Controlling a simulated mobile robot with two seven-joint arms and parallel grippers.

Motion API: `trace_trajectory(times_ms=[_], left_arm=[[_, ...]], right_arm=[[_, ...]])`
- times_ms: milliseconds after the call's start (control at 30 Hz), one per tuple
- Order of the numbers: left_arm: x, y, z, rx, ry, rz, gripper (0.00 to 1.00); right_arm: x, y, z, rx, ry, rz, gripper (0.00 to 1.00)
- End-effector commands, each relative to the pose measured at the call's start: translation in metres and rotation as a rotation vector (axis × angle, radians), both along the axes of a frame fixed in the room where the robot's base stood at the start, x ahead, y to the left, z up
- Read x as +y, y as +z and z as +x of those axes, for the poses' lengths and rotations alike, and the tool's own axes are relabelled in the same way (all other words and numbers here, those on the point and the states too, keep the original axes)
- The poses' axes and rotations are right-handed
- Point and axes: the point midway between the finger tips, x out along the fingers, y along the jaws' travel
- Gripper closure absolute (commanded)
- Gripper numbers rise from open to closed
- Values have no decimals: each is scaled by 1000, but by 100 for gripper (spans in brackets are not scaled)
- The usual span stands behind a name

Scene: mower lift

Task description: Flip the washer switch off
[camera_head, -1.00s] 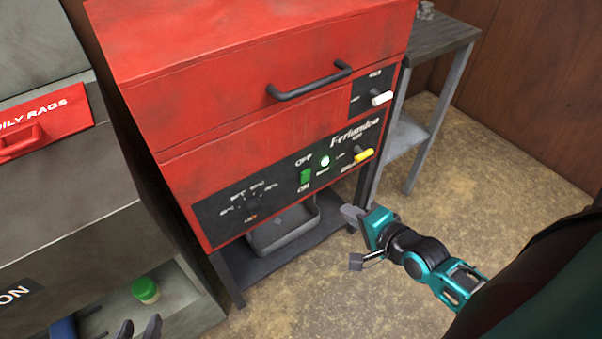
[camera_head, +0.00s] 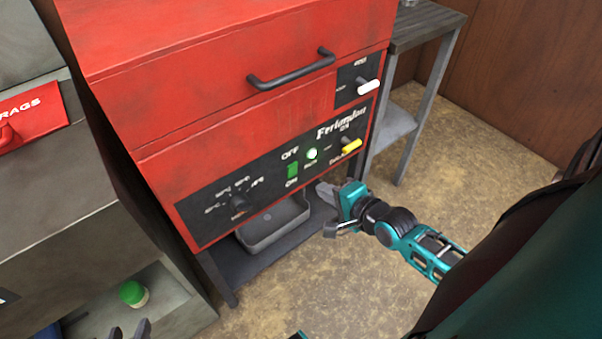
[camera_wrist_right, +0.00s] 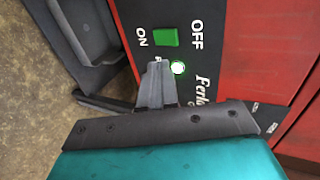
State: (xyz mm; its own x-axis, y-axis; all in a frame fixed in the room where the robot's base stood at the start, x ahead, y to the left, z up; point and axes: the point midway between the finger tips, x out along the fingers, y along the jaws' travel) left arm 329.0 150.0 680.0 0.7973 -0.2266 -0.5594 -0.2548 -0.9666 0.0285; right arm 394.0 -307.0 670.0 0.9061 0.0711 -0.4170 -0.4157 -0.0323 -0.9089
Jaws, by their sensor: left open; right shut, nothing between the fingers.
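The red washer (camera_head: 230,110) stands in front of me, with a black control panel (camera_head: 270,180) low on its front. The green switch (camera_head: 292,170) sits on that panel between OFF above and ON below. A lit round light (camera_head: 312,154) is just right of it. In the right wrist view the green switch (camera_wrist_right: 166,37) lies just beyond my right fingertips. My right gripper (camera_head: 322,188) is shut and empty, below and right of the switch; I cannot tell whether it touches the panel. My left gripper (camera_head: 130,332) is open at the bottom edge, only its fingertips showing.
A black handle (camera_head: 290,70), a white knob (camera_head: 369,87) and a yellow knob (camera_head: 351,146) stick out from the washer. A grey tray (camera_head: 275,225) sits under it. A grey side table (camera_head: 425,30) stands right, a green-lidded jar (camera_head: 133,293) lower left.

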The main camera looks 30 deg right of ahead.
Motion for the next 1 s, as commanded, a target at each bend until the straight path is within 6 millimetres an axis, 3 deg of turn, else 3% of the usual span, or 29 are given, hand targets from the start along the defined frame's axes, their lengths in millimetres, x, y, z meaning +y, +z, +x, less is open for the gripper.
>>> trace_trajectory(times_ms=[300,500,1000], left_arm=[[-1,-24,0,0,-1,-1,57],[-1,-28,0,-1,-2,-1,57],[-2,-27,2,-6,0,-5,57]], right_arm=[[5,-28,58,-3,0,0,100],[7,-23,84,-2,0,-1,100],[8,-21,95,0,0,-1,100]])
